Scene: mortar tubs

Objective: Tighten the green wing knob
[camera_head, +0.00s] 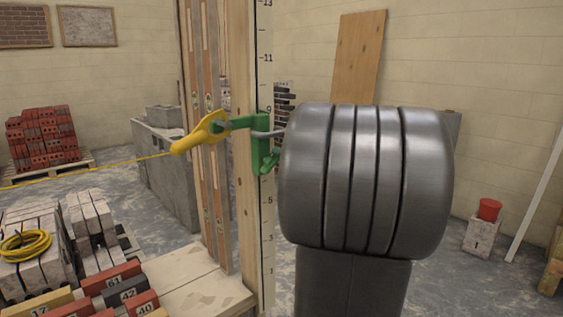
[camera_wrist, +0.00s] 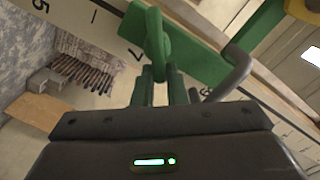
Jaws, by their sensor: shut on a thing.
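The green wing knob (camera_head: 263,160) sits on the lower part of a green clamp (camera_head: 262,132), which is fixed on the upright post with a number scale (camera_head: 266,220). In the wrist view the knob (camera_wrist: 155,38) stands up before the clamp's green body (camera_wrist: 200,58). My gripper (camera_wrist: 161,74) is shut on the knob, its narrow fingers at the knob's lower end. In the head view my large grey arm hides the gripper. A bent grey rod (camera_wrist: 236,72) from the clamp runs close to the right of my fingers.
A yellow line holder (camera_head: 200,132) hooks onto the clamp's left side, with a taut yellow line (camera_head: 90,171) running left. Numbered bricks (camera_head: 122,292) and grey blocks lie at lower left. Floor at right is mostly clear.

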